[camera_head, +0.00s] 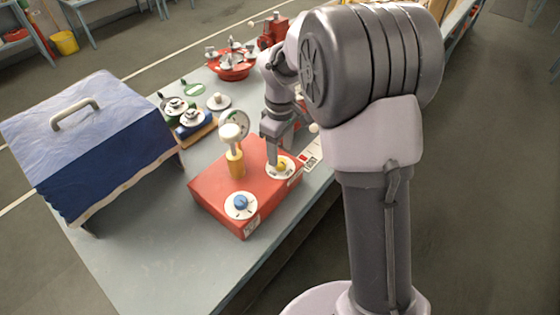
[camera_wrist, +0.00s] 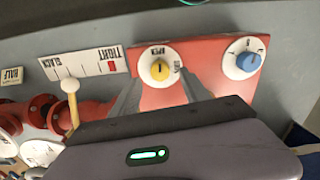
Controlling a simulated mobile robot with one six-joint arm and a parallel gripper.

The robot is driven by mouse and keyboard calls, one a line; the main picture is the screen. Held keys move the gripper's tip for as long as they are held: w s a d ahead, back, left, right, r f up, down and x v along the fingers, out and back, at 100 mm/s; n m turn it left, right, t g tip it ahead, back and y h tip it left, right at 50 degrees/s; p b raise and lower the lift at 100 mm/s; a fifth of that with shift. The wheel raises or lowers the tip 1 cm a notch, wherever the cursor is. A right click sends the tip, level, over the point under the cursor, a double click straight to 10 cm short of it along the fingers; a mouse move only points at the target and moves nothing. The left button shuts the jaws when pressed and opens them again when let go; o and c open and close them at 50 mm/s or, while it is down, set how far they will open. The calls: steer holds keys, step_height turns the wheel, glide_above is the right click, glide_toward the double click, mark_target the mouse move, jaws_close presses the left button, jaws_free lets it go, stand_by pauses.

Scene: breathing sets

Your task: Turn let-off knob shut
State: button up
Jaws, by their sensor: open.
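A red box (camera_head: 215,188) on the table carries two round white dials. One has a yellow knob (camera_head: 281,166), seen in the wrist view (camera_wrist: 160,69) with a small word reading like OPEN at its rim and another, hard to read, at its side. I take this as the let-off knob; its pointer direction is too small to tell. The other dial has a blue knob (camera_head: 240,202), also in the wrist view (camera_wrist: 248,62). My gripper (camera_wrist: 160,80) is open, its fingers on either side of the yellow knob's dial in the picture. I cannot tell whether they touch it.
A cream-topped yellow post (camera_head: 235,160) and a gauge stand on the box beside my gripper. A SLACK–TIGHT scale (camera_wrist: 85,63) lies nearby. A blue-covered case (camera_head: 95,140) stands left. Behind are dial-topped pieces and a red wheel-like piece (camera_head: 232,68). The table's near end is clear.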

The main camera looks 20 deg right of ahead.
mark_target(280, 161)
step_height(280, 161, down, 4)
steer(key=shift+r+b, duration=0.1)
steer(key=shift+b, duration=0.2)
jaws_close()
